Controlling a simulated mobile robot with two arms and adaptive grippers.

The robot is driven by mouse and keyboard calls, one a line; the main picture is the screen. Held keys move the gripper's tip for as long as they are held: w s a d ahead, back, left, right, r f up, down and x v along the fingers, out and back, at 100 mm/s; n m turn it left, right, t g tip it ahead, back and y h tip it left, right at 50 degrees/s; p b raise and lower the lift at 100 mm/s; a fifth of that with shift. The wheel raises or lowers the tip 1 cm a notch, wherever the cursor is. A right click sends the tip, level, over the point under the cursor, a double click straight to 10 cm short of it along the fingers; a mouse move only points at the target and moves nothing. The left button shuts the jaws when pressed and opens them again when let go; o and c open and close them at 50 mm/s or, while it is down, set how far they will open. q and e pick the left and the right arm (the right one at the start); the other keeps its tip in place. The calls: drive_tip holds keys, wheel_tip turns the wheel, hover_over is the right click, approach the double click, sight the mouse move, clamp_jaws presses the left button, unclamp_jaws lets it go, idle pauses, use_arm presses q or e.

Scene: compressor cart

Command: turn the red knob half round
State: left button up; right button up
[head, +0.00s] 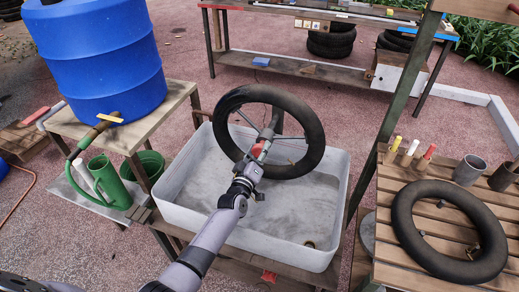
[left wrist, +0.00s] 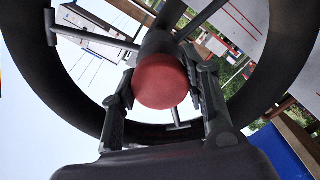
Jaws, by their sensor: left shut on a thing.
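The red knob (head: 257,150) sits at the hub of a black tyre-like wheel (head: 312,128) standing upright over a white basin. In the left wrist view the red knob (left wrist: 161,82) shows its round face between the two fingers of my left gripper (left wrist: 163,98). The fingers close on the knob from both sides. In the head view my left gripper (head: 255,162) reaches the hub from the front, and partly hides the knob. Thin spokes (left wrist: 95,38) run from the hub to the wheel. My right gripper is not in view.
The white basin (head: 190,208) lies below the wheel. A blue barrel (head: 95,50) with a tap stands on a wooden table at left, with green cans (head: 108,178) below. A slatted table (head: 400,265) at right holds another tyre (head: 407,222) and cups. A post (head: 392,95) rises between.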

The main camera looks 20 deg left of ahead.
use_arm(q)
drive_tip(key=m+p, duration=0.1)
drive_tip(key=m, duration=0.3)
drive_tip(key=shift+f+m, duration=0.1)
drive_tip(key=shift+m, duration=0.2)
drive_tip(key=shift+m+p, duration=0.3)
drive_tip(key=shift+m, duration=2)
drive_tip(key=o, duration=1.2)
drive_tip(key=s, duration=0.7)
drive_tip(key=shift+s+a, duration=0.15)
drive_tip(key=shift+s, duration=0.1)
